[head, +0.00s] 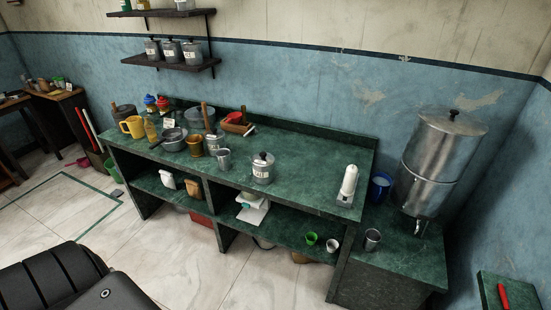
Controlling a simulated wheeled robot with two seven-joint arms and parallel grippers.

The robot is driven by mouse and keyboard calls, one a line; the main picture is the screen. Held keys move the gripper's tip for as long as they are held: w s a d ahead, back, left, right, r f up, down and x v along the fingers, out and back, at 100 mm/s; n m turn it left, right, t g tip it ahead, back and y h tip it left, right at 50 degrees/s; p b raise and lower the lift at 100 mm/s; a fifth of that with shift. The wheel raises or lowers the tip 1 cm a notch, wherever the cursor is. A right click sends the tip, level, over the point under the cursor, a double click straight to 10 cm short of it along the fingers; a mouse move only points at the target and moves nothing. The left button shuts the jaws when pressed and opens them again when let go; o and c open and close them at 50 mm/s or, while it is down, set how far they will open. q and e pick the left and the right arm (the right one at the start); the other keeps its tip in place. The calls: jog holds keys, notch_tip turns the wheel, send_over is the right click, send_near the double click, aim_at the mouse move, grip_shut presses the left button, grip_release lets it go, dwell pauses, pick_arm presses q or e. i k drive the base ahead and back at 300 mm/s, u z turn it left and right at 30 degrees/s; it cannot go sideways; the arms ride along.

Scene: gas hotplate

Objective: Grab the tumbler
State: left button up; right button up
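Two metal cups look like tumblers, and I cannot tell which one the task means. One steel tumbler (372,239) stands upright on the low green side counter, in front of the large steel water dispenser (441,163) and left of its tap. Another steel tumbler (223,160) stands upright on the long green counter (302,165), left of a lidded, labelled canister (263,168). Neither is touched by anything of mine. Neither of my grippers is in view.
A blue mug (380,187) stands left of the dispenser. A white cylindrical item (348,184) stands at the long counter's right end. Pots, jars and a yellow mug (132,127) crowd its left half. A green cup (311,238) sits on the lower shelf.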

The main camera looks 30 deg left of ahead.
aim_at(223, 155)
jog(key=z, duration=0.05)
jog(key=i, duration=1.25)
jog(key=u, duration=0.35)
